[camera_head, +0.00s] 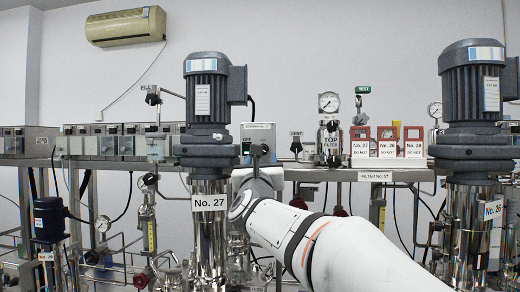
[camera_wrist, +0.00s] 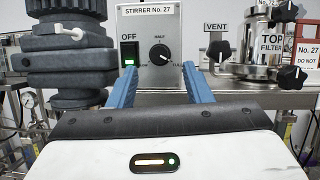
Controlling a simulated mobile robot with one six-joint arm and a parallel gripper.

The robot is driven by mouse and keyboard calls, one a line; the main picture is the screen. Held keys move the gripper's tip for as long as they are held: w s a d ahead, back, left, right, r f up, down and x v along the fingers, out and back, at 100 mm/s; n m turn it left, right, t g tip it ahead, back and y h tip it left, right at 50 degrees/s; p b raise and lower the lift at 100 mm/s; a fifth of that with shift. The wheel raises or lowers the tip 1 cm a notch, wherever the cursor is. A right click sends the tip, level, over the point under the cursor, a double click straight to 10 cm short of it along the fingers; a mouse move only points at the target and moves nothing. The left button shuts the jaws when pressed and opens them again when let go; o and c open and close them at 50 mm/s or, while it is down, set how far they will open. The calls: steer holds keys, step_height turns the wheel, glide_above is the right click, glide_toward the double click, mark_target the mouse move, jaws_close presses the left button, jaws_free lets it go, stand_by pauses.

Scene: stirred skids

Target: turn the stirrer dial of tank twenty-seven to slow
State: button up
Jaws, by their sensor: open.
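The stirrer box labelled "STIRRER No. 27" (camera_wrist: 147,28) is straight ahead in the wrist view. Its black dial (camera_wrist: 160,52) has a white mark pointing to the lower right, towards the "FULL" label. Left of the dial is a rocker switch (camera_wrist: 129,54) marked OFF, with a green light low on it. My gripper (camera_wrist: 160,72) is open, its blue fingers apart below and either side of the dial, with nothing between them. In the head view the box (camera_head: 258,131) stands right of tank No. 27's motor; my arm hides its lower part and the dial is too small to read.
The No. 27 motor and column (camera_head: 207,98) stand close on the left. A VENT valve (camera_wrist: 219,50) and the TOP FILTER housing (camera_wrist: 270,45) with black knobs are on the right. Motor No. 26 (camera_head: 472,95) is farther right.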

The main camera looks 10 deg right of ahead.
steer(key=shift+p+x, duration=0.95)
steer(key=shift+x, duration=1.4)
steer(key=shift+f, duration=0.1)
steer(key=shift+c, duration=0.2)
